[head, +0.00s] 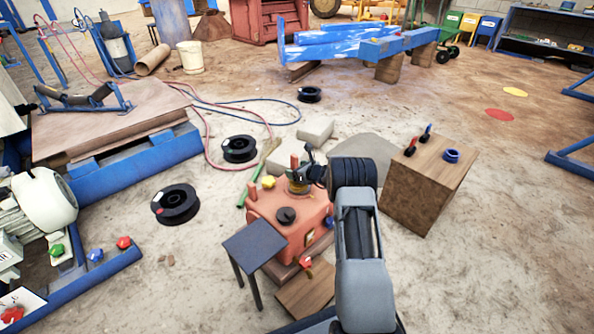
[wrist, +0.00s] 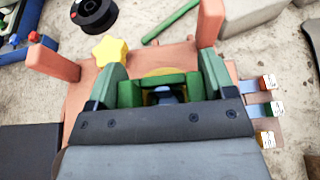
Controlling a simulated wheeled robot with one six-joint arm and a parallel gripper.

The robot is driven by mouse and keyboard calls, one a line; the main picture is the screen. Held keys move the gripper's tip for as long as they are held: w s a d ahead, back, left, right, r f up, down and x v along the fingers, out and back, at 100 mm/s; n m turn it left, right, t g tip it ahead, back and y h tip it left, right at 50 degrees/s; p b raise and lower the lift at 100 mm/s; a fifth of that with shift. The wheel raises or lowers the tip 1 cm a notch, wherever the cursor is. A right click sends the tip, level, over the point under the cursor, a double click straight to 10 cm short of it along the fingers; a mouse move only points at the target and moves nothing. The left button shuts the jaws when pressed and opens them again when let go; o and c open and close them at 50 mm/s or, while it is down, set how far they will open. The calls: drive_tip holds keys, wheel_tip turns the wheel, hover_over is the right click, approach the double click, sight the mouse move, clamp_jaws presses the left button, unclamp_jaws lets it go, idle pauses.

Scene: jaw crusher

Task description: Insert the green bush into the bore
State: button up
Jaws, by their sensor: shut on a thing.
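My gripper (wrist: 160,84) is shut on the green bush (wrist: 184,81), which sits between its two fingers in the wrist view. In the head view my gripper (head: 303,174) is over the far part of the red housing (head: 273,232). A yellow ring (wrist: 160,71) shows just beyond the bush in the wrist view; in the head view a brass-yellow ring (head: 299,188) is right under my gripper. The bore's opening is hidden by the gripper and bush. I cannot tell whether the bush touches the ring or is inside it.
Two red posts (wrist: 53,64) (wrist: 208,23) and a yellow star knob (wrist: 109,50) stand close around the fingers. A wooden box (head: 428,182) with a blue ring (head: 451,156) stands to the right. A small dark table (head: 254,245) stands in front of the housing.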

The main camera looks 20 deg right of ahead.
drive_tip(key=shift+f+b, duration=0.5)
drive_tip(key=shift+f, duration=0.1)
drive_tip(key=o, duration=1)
drive_tip(key=shift+o, duration=0.2)
drive_tip(key=shift+s+d+r+p, duration=0.2)
drive_tip(key=shift+s+r+p, duration=0.1)
drive_tip(key=shift+s, duration=0.1)
drive_tip(key=p+v, duration=0.4)
drive_tip(key=v, duration=0.8)
drive_tip(key=shift+s+d, duration=0.15)
drive_tip(key=shift+s, duration=0.25)
drive_tip(key=shift+r+p, duration=0.1)
drive_tip(key=shift+p, duration=0.2)
